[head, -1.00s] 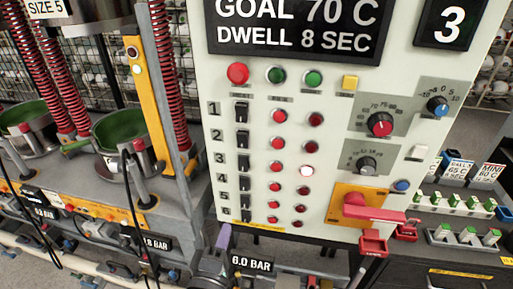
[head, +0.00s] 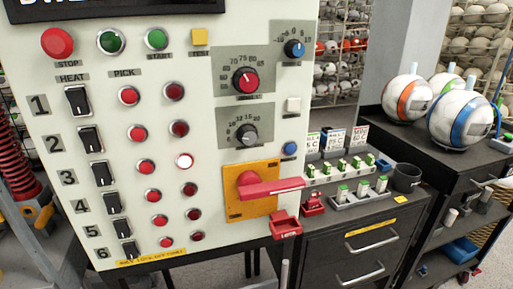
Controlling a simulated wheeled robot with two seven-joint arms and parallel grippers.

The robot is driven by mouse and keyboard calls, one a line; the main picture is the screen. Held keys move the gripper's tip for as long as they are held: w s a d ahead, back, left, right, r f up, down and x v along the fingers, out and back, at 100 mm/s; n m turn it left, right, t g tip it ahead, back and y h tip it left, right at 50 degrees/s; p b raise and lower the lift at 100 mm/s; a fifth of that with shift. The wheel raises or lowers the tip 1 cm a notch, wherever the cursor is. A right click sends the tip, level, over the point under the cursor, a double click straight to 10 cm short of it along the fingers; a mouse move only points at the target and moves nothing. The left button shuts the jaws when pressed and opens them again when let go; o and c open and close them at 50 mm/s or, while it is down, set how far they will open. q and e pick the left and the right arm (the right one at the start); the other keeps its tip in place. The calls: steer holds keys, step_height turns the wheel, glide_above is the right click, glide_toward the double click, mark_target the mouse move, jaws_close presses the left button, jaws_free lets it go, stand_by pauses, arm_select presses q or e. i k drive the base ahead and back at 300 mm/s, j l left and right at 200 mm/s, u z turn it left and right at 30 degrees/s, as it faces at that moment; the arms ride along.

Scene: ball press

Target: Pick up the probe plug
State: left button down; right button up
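Several small white plugs with green tops stand on the dark cabinet to the right of the control panel. One row (head: 355,164) is at the back, in front of small upright cards, and a shorter row (head: 362,190) sits in a pale rack nearer the front edge. I cannot tell which of these, if any, is the probe plug. Neither of my grippers shows in the head view now.
The control panel (head: 130,60) fills the left and middle, with a red handle (head: 272,187) and red padlock (head: 285,224) jutting out. A dark cup (head: 405,177) stands right of the plugs. Several balls (head: 405,97) sit on a dark cabinet farther right.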

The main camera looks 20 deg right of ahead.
mark_target(326, 168)
steer(key=l+u, duration=0.2)
steer(key=l, duration=0.25)
steer(key=l+u, duration=0.2)
steer(key=l, duration=0.3)
steer(key=l+u, duration=0.2)
steer(key=l, duration=0.3)
steer(key=l+u, duration=0.2)
steer(key=l, duration=0.25)
steer(key=k+l+u, duration=0.2)
steer(key=l, duration=0.25)
steer(key=l+u, duration=0.2)
steer(key=l, duration=0.25)
steer(key=k+l+u, duration=0.2)
steer(key=l, duration=0.2)
steer(key=k+l+u, duration=0.2)
steer(key=l, duration=0.2)
